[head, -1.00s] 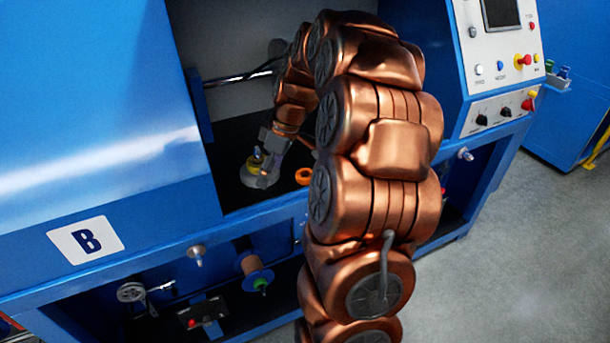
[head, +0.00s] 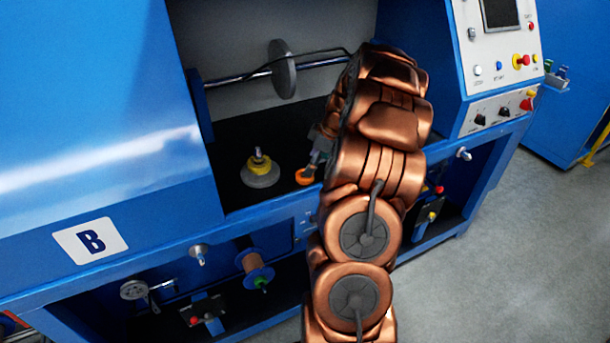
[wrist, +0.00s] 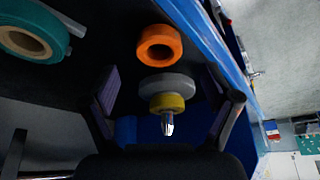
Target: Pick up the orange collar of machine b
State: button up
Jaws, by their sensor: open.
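The orange collar (head: 305,177) lies on the dark floor of the blue machine's bay, near its front edge. In the wrist view, the collar (wrist: 159,47) is a thick ring, hole visible, beyond the fingertips. My gripper (wrist: 158,77) is open and empty, with a dark finger on either side. In the head view, my gripper (head: 316,160) is right beside the collar, and my arm partly hides it. The machine carries a "B" label (head: 90,241).
A grey disc with a yellow collar and a spindle (head: 260,170) stands left of the orange collar. A shaft with a grey wheel (head: 284,70) crosses the bay behind. The bay's blue front edge (head: 255,215) is close. A teal ring (wrist: 28,40) shows in the wrist view.

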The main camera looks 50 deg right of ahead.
jog(key=shift+p+x, duration=1.05)
jog(key=shift+x, duration=1.2)
jog(key=shift+c, duration=0.4)
jog(key=c, duration=1.2)
jog(key=shift+o, duration=0.2)
jog(key=shift+r, duration=0.1)
jog(key=shift+d+r+b, duration=0.1)
jog(key=shift+r+b, duration=0.75)
jog(key=shift+r, duration=0.1)
jog(key=shift+b+v, duration=0.4)
jog(key=shift+v, duration=0.35)
jog(key=s+a+r+b, duration=0.1)
jog(key=s+b, duration=0.4)
jog(key=s, duration=1)
jog(key=shift+s+a+r, duration=0.25)
jog(key=shift+a, duration=0.1)
